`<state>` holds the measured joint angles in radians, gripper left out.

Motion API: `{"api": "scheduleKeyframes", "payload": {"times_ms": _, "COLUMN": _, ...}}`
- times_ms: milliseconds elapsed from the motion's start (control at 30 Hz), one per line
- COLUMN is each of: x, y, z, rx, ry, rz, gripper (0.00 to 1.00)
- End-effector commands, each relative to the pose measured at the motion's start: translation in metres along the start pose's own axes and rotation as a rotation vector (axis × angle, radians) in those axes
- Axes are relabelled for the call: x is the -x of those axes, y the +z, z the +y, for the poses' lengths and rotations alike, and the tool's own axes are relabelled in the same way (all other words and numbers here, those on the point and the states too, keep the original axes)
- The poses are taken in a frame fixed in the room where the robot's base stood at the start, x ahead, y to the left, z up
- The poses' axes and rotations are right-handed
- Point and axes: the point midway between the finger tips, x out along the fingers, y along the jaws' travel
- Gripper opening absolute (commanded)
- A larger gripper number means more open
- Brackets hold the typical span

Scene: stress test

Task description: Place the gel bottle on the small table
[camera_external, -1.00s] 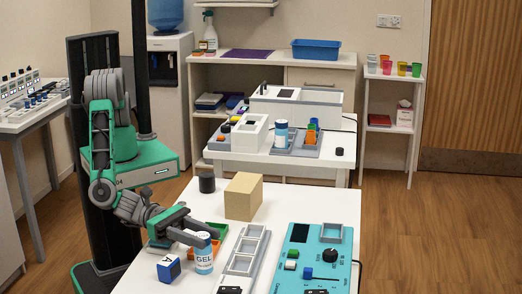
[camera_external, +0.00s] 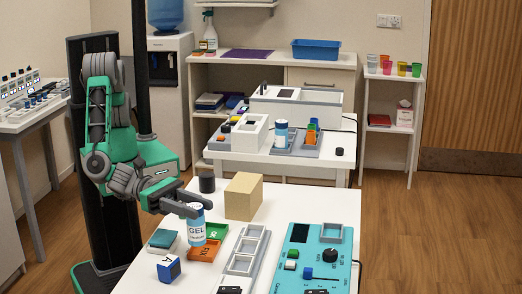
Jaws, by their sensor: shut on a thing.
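The gel bottle (camera_external: 196,229), white and blue with GEL on its label, is upright in my gripper (camera_external: 197,207) above the front white table (camera_external: 205,277). My gripper is shut on the bottle's top part. The bottle's base appears raised above the orange FIX tray (camera_external: 205,251). A smaller white table (camera_external: 345,148) stands behind the front one. It carries a grey tray, a white device and a similar white and blue bottle (camera_external: 281,135). A narrow white stand (camera_external: 393,76) with coloured cups is at the right wall. I cannot tell which one the task calls the small table.
A tan block (camera_external: 243,197) and black cylinder (camera_external: 207,183) stand behind. A grey rack (camera_external: 246,249) and teal device (camera_external: 318,246) fill the right.

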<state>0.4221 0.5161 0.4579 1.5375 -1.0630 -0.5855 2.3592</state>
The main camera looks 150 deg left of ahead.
Motion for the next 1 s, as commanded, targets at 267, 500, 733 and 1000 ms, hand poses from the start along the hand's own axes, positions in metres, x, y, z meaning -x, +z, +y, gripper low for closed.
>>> {"api": "scheduleKeyframes", "payload": {"times_ms": 267, "x": 0.071, "y": 0.053, "z": 0.032, "rx": 0.003, "ry": -0.004, "rz": -0.003, "gripper": 0.00}}
{"api": "scheduleKeyframes", "payload": {"times_ms": 500, "x": 0.099, "y": 0.069, "z": 0.044, "rx": 0.005, "ry": -0.011, "rz": -0.004, "gripper": 0.00}}
{"api": "scheduleKeyframes", "payload": {"times_ms": 733, "x": 0.113, "y": 0.030, "z": 0.054, "rx": -0.002, "ry": -0.042, "rz": -0.001, "gripper": 0.00}}
{"api": "scheduleKeyframes", "payload": {"times_ms": 1000, "x": 0.154, "y": -0.004, "z": 0.094, "rx": 0.007, "ry": -0.076, "rz": -0.006, "gripper": 0.00}}
